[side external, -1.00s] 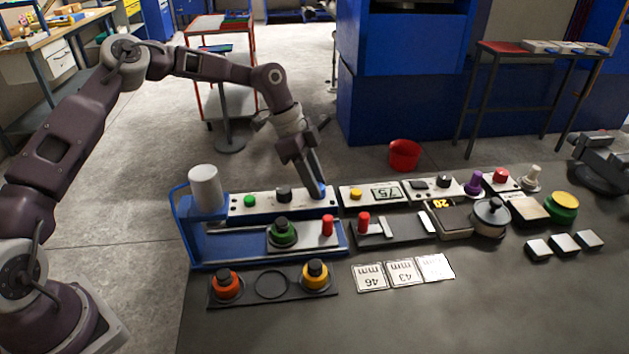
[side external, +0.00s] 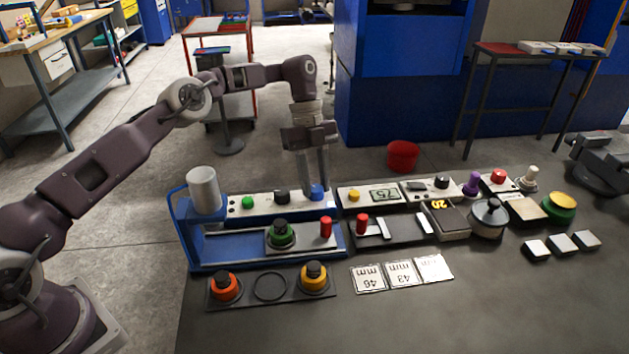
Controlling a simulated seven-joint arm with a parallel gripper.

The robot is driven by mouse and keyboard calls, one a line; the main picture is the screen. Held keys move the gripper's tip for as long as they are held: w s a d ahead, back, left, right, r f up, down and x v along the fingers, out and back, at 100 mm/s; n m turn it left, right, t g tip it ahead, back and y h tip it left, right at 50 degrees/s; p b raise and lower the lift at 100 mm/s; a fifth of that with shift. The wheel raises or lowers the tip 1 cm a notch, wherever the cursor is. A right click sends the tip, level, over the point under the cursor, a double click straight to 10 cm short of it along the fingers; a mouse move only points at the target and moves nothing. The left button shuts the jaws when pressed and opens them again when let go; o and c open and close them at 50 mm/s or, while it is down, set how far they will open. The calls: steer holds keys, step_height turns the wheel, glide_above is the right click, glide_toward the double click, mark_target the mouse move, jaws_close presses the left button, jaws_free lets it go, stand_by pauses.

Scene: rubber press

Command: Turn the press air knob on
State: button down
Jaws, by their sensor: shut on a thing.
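The press (side external: 192,240) is a blue frame with a white cylinder (side external: 203,188) at its left end and a white control panel (side external: 265,206) along its back. The panel carries a green button (side external: 247,202), a black knob (side external: 282,196) and a blue knob (side external: 316,192) at its right end. My gripper (side external: 315,186) points straight down over the blue knob, its fingers closed on it from both sides. The fingers hide part of the knob, and I cannot read any mark of its setting.
A green-based, black-topped piece (side external: 281,235) and a red post (side external: 326,228) stand on the press in front of the panel. A second panel with a display (side external: 384,195) stands close on the right. A red bucket (side external: 403,156) is behind.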

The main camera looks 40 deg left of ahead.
steer(key=shift+m+g, duration=0.3)
steer(key=shift+m, duration=0.4)
stand_by(0.3)
steer(key=c, duration=1)
jaws_free()
steer(key=shift+c, duration=0.2)
